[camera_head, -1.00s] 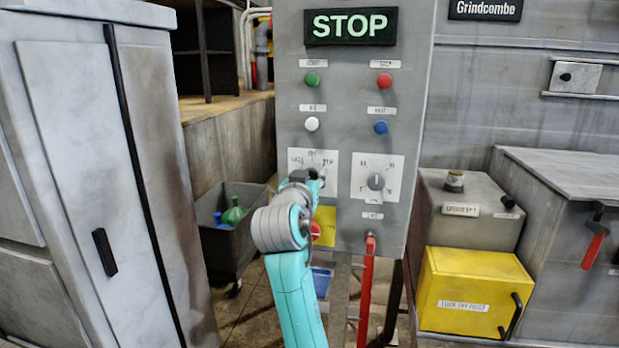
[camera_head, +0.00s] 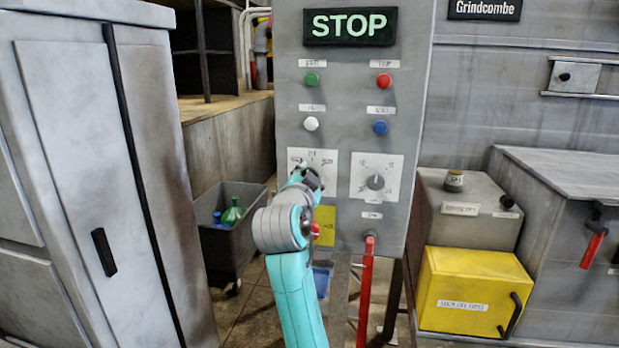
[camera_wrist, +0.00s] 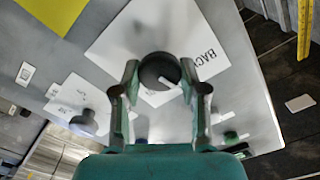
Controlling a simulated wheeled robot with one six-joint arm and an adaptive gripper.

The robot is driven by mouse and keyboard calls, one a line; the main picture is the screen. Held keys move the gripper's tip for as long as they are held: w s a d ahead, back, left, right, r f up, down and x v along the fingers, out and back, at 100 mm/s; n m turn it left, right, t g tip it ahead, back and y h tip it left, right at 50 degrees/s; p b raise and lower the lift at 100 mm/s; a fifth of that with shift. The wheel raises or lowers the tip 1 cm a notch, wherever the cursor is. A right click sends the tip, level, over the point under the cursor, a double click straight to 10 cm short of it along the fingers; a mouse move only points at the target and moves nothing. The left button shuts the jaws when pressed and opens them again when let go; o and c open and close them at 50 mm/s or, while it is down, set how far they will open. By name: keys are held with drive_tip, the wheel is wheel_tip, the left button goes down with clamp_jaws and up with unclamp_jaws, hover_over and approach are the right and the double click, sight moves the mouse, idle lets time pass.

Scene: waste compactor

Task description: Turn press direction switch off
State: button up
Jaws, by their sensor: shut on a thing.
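The press direction switch is a dark round knob (camera_wrist: 157,70) on a white plate in the wrist view. Lettering that looks like "BACK" is beside it on the right, and a light pointer mark shows at its lower right edge. The same white plate (camera_head: 328,160) is on the left of the grey control panel in the head view, where my arm hides the knob. My gripper (camera_wrist: 160,68) has one finger on each side of the knob and is shut on it. In the head view my gripper (camera_head: 310,178) is at the plate.
A second dial (camera_head: 376,182) is just right of the switch. Green (camera_head: 312,79), red (camera_head: 384,80), white (camera_head: 312,124) and blue (camera_head: 380,127) buttons are above, under a lit STOP sign (camera_head: 350,27). A red lever (camera_head: 366,290) hangs below. A grey cabinet (camera_head: 90,170) stands left.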

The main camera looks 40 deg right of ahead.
drive_tip(key=shift+m, duration=1.1)
drive_tip(key=o, duration=1.1)
drive_tip(key=shift+a, duration=0.1)
drive_tip(key=v, duration=1.2)
drive_tip(key=shift+f, duration=0.1)
